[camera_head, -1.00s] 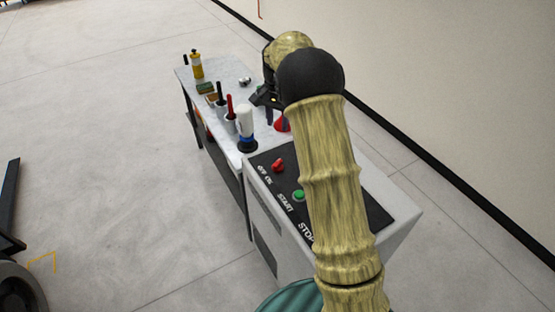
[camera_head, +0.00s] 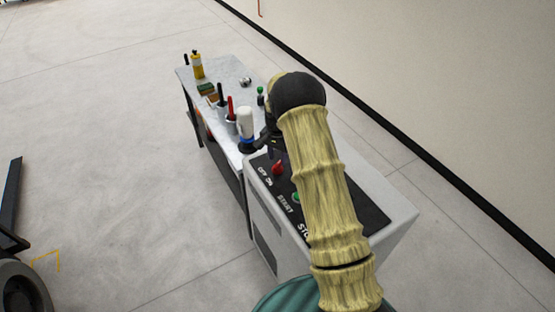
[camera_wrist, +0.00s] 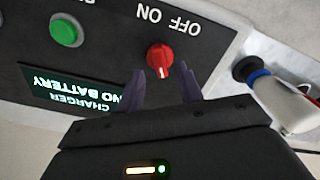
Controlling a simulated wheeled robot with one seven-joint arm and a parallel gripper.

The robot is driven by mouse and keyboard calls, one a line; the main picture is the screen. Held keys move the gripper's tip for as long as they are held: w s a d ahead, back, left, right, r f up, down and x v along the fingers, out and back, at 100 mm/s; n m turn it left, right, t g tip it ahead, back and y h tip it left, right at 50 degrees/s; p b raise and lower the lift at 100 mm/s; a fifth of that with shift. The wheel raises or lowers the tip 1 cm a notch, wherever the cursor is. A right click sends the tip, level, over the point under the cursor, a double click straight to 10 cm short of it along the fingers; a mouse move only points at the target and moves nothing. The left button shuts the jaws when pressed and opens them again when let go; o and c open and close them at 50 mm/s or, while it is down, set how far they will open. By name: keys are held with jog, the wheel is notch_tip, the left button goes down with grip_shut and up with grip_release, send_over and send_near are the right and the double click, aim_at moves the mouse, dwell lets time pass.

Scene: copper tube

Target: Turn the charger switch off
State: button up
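The charger switch is a red knob (camera_head: 278,168) on the black top panel of the charger box (camera_head: 258,205), beside the OFF and ON labels. The wrist view shows the red knob (camera_wrist: 160,60) with a white mark on it; which label it is set to I cannot tell. My gripper (camera_wrist: 164,80) is open and empty. Its two dark fingers are apart, pointing toward the knob, with the tips just short of it in the picture. Whether they touch it is unclear. In the head view my gripper (camera_head: 277,150) is just above the knob and partly hidden by my arm.
A green START button (camera_wrist: 66,30) and a display (camera_wrist: 75,95) reading "CHARGER NO BATTERY" are close by. A white bottle (camera_head: 245,122) and other tools stand on the table (camera_head: 228,68) adjoining the charger. The wall is to the right.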

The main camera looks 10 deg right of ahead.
aim_at(277, 164)
jog(key=shift+f, duration=1.55)
grip_shut()
jog(key=shift+n, duration=0.4)
jog(key=n+b, duration=0.2)
jog(key=n, duration=0.3)
jog(key=shift+b, duration=0.3)
jog(key=n+b, duration=0.1)
jog(key=n, duration=0.5)
